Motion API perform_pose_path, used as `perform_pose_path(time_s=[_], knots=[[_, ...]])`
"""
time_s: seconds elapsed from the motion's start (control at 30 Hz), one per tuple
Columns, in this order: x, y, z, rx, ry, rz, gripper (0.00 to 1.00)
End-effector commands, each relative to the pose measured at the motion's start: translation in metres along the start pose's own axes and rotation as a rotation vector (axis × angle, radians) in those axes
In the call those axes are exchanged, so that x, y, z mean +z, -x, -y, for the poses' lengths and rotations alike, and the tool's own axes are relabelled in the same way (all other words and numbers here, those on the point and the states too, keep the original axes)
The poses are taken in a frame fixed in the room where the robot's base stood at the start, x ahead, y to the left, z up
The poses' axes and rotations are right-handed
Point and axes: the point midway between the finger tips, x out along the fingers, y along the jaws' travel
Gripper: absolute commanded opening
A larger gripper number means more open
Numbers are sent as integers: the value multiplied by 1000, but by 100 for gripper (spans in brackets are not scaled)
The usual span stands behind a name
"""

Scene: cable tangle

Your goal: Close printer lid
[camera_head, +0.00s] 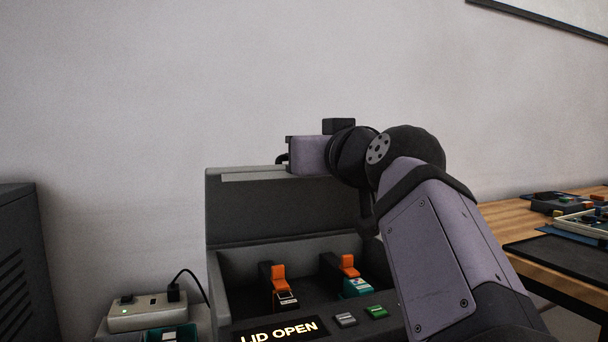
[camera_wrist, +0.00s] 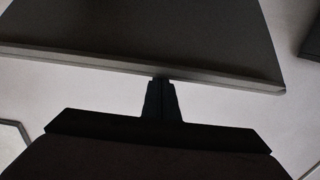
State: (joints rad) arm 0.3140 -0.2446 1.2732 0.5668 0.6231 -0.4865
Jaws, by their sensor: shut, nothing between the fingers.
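The printer (camera_head: 228,270) is dark grey, and its display (camera_head: 279,332) reads "LID OPEN". Its lid (camera_head: 235,208) stands upright and open at the back. In the wrist view the lid's straight edge (camera_wrist: 100,64) crosses the upper part of the picture. My gripper (camera_head: 283,158) is at the lid's top edge in the head view, its fingers mostly hidden by the wrist. In the wrist view my gripper (camera_wrist: 161,84) is shut and empty, its tips at the lid's edge. I cannot tell whether they touch it.
Inside the printer are cartridges with orange tabs (camera_head: 278,272) (camera_head: 348,261). Grey and green buttons (camera_head: 376,312) sit on its front. A power strip (camera_head: 147,312) with a black plug is at left, beside a dark cabinet (camera_head: 20,265). A wooden table (camera_head: 530,222) with trays is at right.

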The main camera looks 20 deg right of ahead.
Motion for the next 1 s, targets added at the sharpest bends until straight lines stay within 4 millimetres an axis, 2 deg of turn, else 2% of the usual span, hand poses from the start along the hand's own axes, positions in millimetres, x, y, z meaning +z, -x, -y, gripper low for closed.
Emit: perform_pose_path(time_s=[0.03, 1.0], knots=[[10, 2, 0, 1, 0, -18, 0], [41, 38, 0, 5, 1, -274, 0]])
